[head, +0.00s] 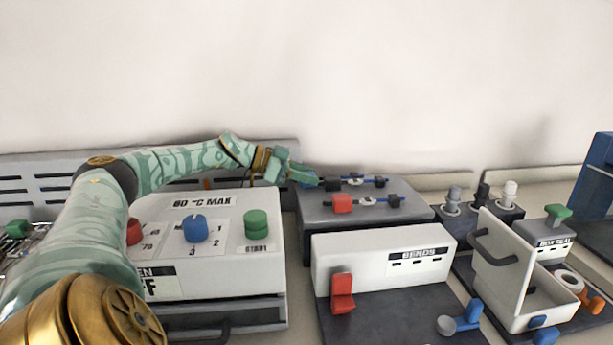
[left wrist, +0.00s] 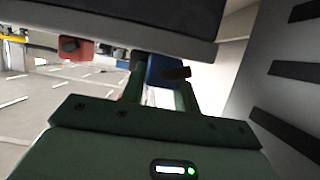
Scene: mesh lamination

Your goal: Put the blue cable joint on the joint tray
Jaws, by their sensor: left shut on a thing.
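In the head view the fingers largely hide the joint. The grey stand's edge (left wrist: 130,25) lies just beyond the fingers in the wrist view; I cannot tell whether the joint touches it. My right gripper is not in view.
A red block (head: 342,203) and blue cable pieces with black ends (head: 373,181) sit on the stand. A white box with knobs (head: 205,235) stands left of it.

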